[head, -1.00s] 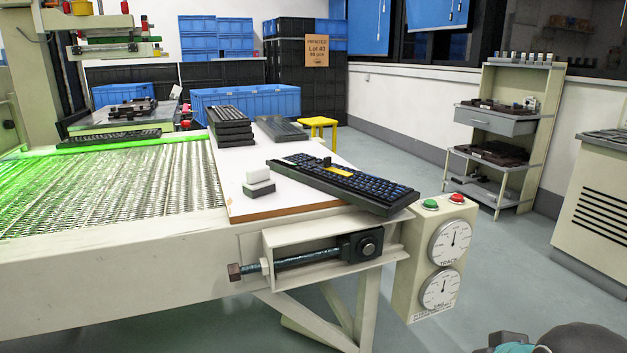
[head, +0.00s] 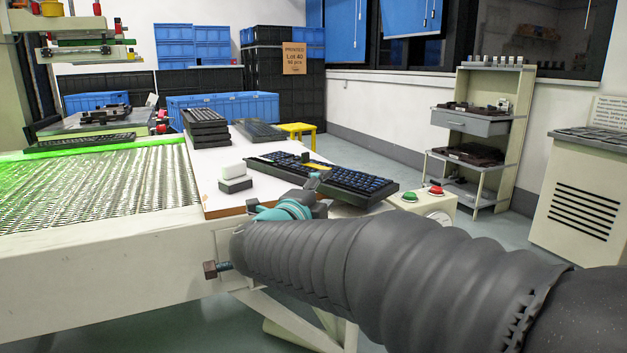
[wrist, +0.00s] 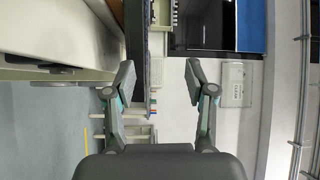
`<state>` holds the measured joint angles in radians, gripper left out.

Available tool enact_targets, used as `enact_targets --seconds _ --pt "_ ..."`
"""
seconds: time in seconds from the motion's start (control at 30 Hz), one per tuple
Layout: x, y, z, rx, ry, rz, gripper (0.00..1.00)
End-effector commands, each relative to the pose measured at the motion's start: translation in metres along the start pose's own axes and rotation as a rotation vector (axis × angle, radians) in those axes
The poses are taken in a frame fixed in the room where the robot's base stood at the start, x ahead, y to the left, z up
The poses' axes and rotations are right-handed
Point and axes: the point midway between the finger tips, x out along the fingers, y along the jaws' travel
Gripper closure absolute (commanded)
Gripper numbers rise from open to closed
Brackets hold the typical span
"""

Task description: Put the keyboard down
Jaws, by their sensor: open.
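A black keyboard (head: 350,182) with a yellow label lies across the white board at the conveyor's end, its right end past the board's edge. A small dark knob stands near its far left part. My gripper (head: 312,184) is at the keyboard's near side and partly overlaps it in the head view; contact cannot be told. In the wrist view my gripper (wrist: 160,78) has its two fingers wide apart with nothing clasped. A dark strip beside the left finger there is probably the keyboard's edge.
A white block on a dark base (head: 235,178) stands left of my gripper. Stacked keyboards (head: 206,128) and another keyboard (head: 260,131) lie farther back on the white board (head: 212,190). Green and red buttons (head: 410,197) are right of the keyboard. A mesh conveyor (head: 100,190) fills the left.

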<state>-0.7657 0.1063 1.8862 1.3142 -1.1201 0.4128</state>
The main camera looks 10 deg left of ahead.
Motion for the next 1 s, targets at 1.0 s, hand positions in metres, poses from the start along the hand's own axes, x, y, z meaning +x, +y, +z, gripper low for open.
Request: enact_targets --seconds 1.0 --pt "0.059 0.034 -0.005 0.074 0.189 0.037 0.45"
